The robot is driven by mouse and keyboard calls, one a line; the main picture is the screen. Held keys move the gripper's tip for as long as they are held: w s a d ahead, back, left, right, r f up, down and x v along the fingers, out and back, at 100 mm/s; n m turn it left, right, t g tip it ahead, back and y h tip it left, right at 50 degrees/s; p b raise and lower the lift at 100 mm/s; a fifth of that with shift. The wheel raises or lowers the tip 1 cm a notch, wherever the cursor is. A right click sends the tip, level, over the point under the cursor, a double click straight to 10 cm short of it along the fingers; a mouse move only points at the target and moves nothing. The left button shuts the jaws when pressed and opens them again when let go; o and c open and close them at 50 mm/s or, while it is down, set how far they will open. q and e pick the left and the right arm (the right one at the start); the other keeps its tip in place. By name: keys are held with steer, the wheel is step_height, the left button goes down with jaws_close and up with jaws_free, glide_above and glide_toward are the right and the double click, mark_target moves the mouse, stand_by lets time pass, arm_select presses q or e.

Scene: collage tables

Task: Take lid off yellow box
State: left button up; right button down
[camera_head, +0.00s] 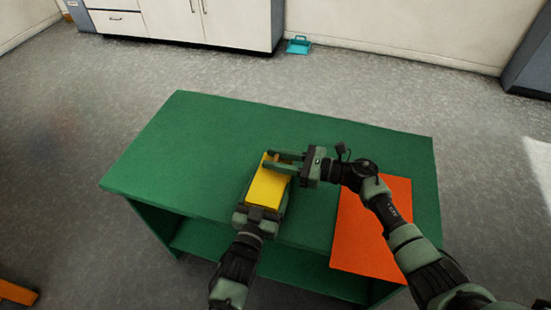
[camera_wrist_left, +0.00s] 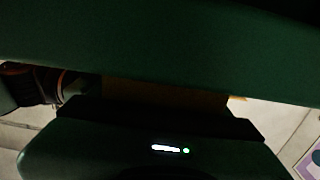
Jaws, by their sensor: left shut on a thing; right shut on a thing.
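The yellow box (camera_head: 268,189) sits near the middle of the green table's front part, its top partly covered by my grippers. My left gripper (camera_head: 266,193) comes from the front edge and is shut on the box, its fingers along the sides. My right gripper (camera_head: 270,160) reaches in from the right over the box's far end. It is shut on a small orange-brown part (camera_head: 281,157) there, seemingly the lid's handle. I cannot tell whether the lid is seated or raised. In the left wrist view, a dim brownish strip (camera_wrist_left: 165,95), likely the box, shows between dark shapes.
An orange sheet (camera_head: 372,240) lies on the right of the green table (camera_head: 185,150), under my right arm. The table's left and back are clear. A lower shelf (camera_head: 300,270) shows below. White cabinets (camera_head: 225,25) and a teal object (camera_head: 298,46) stand far back.

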steer(key=shift+r, duration=0.25)
steer(key=shift+r, duration=0.9)
steer(key=shift+r, duration=2)
arm_select(q)
steer(key=o, duration=2.1)
arm_select(e)
steer(key=shift+f, duration=0.2)
arm_select(q)
steer(key=v, duration=1.2)
steer(key=shift+s, duration=0.1)
